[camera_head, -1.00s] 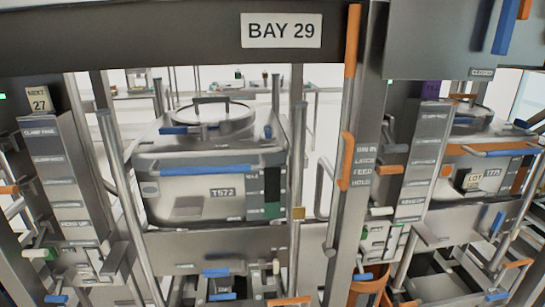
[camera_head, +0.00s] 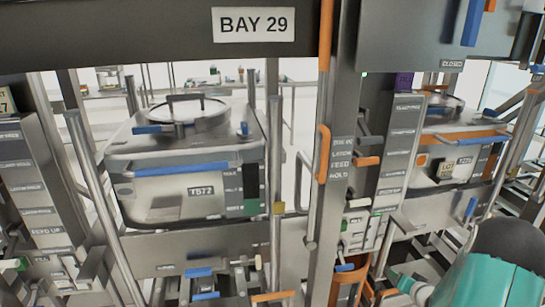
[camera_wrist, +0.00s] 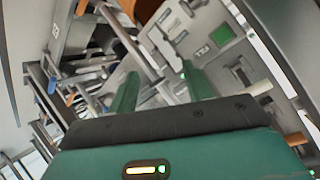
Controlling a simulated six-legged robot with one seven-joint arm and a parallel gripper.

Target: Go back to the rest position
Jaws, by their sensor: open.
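My gripper (camera_wrist: 160,92) shows in the wrist view as two green fingers spread apart on a dark bar, with nothing between them. Behind the fingers are grey panels, rails and levers, seen tilted. In the head view a teal and black part of my arm is at the lower right corner; the fingers are not visible there. The steel bin (camera_head: 190,185) marked T572 sits in the frame under the BAY 29 sign (camera_head: 253,24), its lid on. My gripper is apart from this bin.
A second bin (camera_head: 455,160) with an orange band stands at the right. Upright posts with orange handles (camera_head: 323,150) stand between the bays. A lever with a blue grip (camera_head: 200,272) sticks out below the T572 bin. Rails and levers crowd the lower area.

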